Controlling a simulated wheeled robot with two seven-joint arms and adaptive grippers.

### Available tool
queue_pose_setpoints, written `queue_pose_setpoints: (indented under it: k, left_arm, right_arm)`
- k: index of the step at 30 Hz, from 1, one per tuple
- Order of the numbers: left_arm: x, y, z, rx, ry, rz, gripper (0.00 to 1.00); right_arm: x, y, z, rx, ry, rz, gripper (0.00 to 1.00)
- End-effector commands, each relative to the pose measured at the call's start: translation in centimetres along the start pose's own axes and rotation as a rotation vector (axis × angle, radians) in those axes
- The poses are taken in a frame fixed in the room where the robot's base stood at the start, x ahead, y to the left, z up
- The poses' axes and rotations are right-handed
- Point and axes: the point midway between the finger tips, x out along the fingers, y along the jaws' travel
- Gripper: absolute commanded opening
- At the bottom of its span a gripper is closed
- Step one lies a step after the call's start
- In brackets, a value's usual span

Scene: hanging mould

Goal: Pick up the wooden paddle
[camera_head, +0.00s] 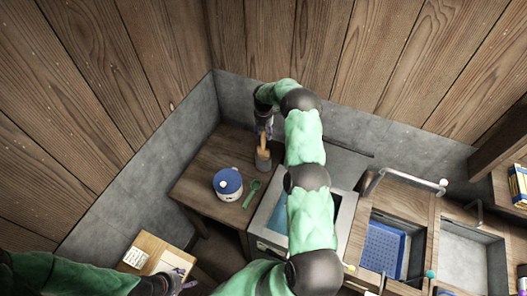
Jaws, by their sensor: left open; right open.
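The wooden paddle (263,143) stands upright in a small grey holder (263,161) on the wooden table. My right gripper (264,129) is at the top end of the paddle, pointing down, with its jaws open. Whether its fingers touch the paddle is too small to tell. The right arm reaches up the middle of the view and bends over to the holder. My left gripper (181,281) is open and empty at the bottom left, well away from the paddle, near a small wooden stand.
A blue and white pot (228,184) and a green spoon (252,194) sit on the table (203,165) near the holder. The small stand (151,249) is at the lower left. A sink basin with a blue rack (383,248) is at right. Walls close in behind the table.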

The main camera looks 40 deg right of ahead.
Motion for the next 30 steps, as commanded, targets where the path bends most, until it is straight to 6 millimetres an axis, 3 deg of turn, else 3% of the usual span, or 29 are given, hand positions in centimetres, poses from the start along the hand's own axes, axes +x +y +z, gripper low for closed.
queue_pose_setpoints:
  k: [6, 14, 19, 20, 30]
  left_arm:
    - [-0.6, 0.2, 0.0, 0.0, 0.0, 0.0, 0.54]
    - [-0.6, 0.2, 0.0, 0.0, 0.0, 0.0, 0.54]
    - [-0.6, 0.2, 0.0, 0.0, 0.0, 0.0, 0.54]
    - [-0.6, 0.2, 0.0, 0.0, 0.0, 0.0, 0.54]
    - [-0.6, 0.2, 0.0, 0.0, 0.0, 0.0, 0.54]
  right_arm:
    - [1.8, -0.1, 0.0, 0.001, 0.0, -0.001, 0.5]
    - [2.0, -0.1, -0.1, 0.001, 0.001, -0.001, 0.5]
    - [2.0, -0.1, -0.1, 0.0, 0.001, -0.001, 0.04]
    - [2.0, -0.1, -0.1, 0.0, 0.001, -0.001, 0.0]
    - [1.9, 0.0, -0.1, 0.001, 0.0, 0.0, 0.0]
